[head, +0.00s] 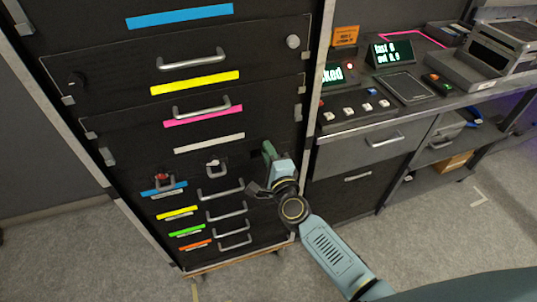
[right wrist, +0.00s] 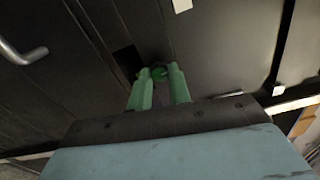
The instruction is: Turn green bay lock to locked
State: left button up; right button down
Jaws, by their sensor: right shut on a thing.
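My right gripper (head: 267,149) reaches up to the right side of the black cabinet front. In the right wrist view its two pale green fingers (right wrist: 159,76) are closed around a small dark green knob, the green bay lock (right wrist: 158,73), against the black panel. The fingers cover most of the lock, so which way it points cannot be told. In the head view the lock is hidden behind my gripper. My left gripper is not in view.
A red lock (head: 163,179) and a white lock (head: 212,166) sit to the left on the same cabinet. Drawer handles (head: 221,190) stick out below, close to my right wrist. A console with a display (head: 390,53) and buttons stands at the right.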

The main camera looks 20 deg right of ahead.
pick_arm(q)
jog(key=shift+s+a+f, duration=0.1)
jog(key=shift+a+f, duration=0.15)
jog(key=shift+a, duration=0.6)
pick_arm(e)
jog(key=shift+f+m, duration=0.1)
jog(key=shift+m, duration=0.7)
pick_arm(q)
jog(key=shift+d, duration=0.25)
pick_arm(e)
jog(key=c, duration=1.3)
grip_release()
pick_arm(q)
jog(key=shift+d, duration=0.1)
